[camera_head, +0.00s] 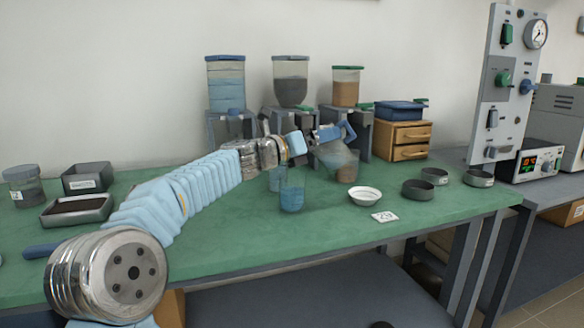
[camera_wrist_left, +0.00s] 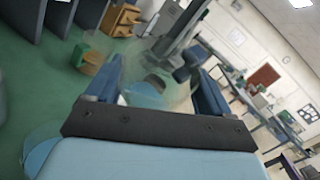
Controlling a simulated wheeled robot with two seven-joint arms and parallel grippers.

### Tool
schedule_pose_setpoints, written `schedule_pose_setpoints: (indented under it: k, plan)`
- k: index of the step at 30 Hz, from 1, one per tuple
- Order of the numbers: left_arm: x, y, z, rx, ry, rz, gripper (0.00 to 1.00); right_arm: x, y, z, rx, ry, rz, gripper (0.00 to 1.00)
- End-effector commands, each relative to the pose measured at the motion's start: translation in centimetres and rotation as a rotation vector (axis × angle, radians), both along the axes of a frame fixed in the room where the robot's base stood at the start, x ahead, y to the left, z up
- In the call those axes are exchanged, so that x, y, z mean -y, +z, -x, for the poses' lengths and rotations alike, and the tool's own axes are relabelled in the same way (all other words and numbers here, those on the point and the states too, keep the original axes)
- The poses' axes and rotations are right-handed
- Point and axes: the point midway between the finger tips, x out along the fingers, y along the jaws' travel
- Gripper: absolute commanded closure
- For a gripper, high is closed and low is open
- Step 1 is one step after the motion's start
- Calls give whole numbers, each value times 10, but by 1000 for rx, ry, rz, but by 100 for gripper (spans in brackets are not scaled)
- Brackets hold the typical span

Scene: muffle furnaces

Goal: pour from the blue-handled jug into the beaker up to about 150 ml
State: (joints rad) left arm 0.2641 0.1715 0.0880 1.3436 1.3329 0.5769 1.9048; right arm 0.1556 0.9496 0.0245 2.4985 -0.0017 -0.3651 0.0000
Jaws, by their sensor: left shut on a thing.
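The blue-handled jug (camera_head: 338,159) is clear and hangs tilted above the green table, right of and higher than the beaker. My left gripper (camera_head: 322,135) is shut on it near the blue handle (camera_head: 349,130). In the left wrist view the clear jug (camera_wrist_left: 147,96) shows faintly between the fingers of my left gripper (camera_wrist_left: 155,75). The beaker (camera_head: 291,194) stands upright on the table with blue liquid in it; its marks are too small to read. I cannot make out a stream or the jug's fill. My right gripper is not in view.
A brown-filled container (camera_head: 347,172) is behind the jug. A white dish (camera_head: 365,196), dark round pans (camera_head: 418,190) and a number card (camera_head: 384,217) lie to the right. Hoppers on stands (camera_head: 226,84) line the back.

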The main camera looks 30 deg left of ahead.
Motion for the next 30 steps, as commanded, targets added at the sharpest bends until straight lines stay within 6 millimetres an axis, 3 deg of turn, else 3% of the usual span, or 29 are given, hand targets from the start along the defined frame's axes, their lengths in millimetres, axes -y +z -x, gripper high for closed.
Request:
schedule_pose_setpoints:
  k: [9,24,30]
  plan:
    - [0,1,0,-2,0,-6,88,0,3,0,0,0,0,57]
    - [2,10,-1,-101,0,-224,88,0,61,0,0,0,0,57]
    - [3,4,-1,-143,-1,-316,88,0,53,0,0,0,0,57]
